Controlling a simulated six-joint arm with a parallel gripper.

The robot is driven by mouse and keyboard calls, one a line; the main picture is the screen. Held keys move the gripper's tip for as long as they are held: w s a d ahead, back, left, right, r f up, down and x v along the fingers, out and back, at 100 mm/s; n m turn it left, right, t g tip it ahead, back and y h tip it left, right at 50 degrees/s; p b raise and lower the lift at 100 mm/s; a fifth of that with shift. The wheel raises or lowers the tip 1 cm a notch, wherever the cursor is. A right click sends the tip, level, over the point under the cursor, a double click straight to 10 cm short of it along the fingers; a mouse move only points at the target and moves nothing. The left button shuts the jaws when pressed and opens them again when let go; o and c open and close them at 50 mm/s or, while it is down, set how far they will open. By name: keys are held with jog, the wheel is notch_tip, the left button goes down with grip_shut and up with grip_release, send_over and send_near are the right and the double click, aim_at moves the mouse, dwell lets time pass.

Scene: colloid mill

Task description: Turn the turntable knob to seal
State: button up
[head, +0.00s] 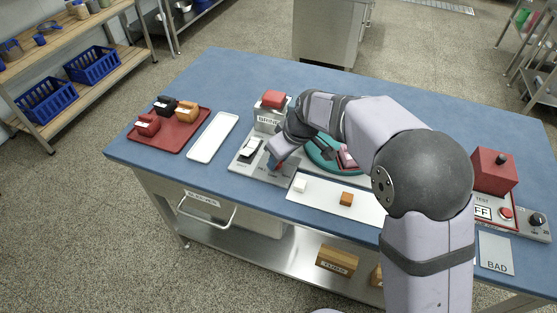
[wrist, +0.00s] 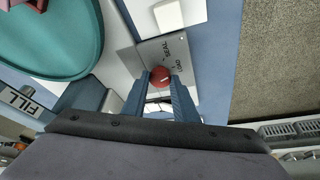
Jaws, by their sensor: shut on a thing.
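The red turntable knob (wrist: 160,74) sits on a light grey panel (wrist: 150,48) in the wrist view. My gripper (wrist: 161,84) has its two blue fingers shut on the knob, one on each side. A pale mark shows on the knob's top, but I cannot tell exactly which label it points to. The teal turntable (wrist: 55,38) is at the upper left of the wrist view. In the head view my gripper (head: 274,164) is down at the panel (head: 245,166), and the knob is mostly hidden.
A red tray (head: 184,138) with several small blocks and an empty white tray (head: 212,138) lie left.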

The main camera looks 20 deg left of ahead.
jog(key=n, duration=0.2)
jog(key=n+g+b, duration=0.1)
jog(key=shift+w+n, duration=0.2)
jog(key=shift+n, duration=0.2)
jog(key=shift+w+n+g, duration=0.15)
jog(key=shift+n+g, duration=0.95)
jog(key=shift+n, duration=1.2)
jog(key=o, duration=1)
jog(key=shift+v, duration=3.75)
jog(key=shift+d, duration=0.15)
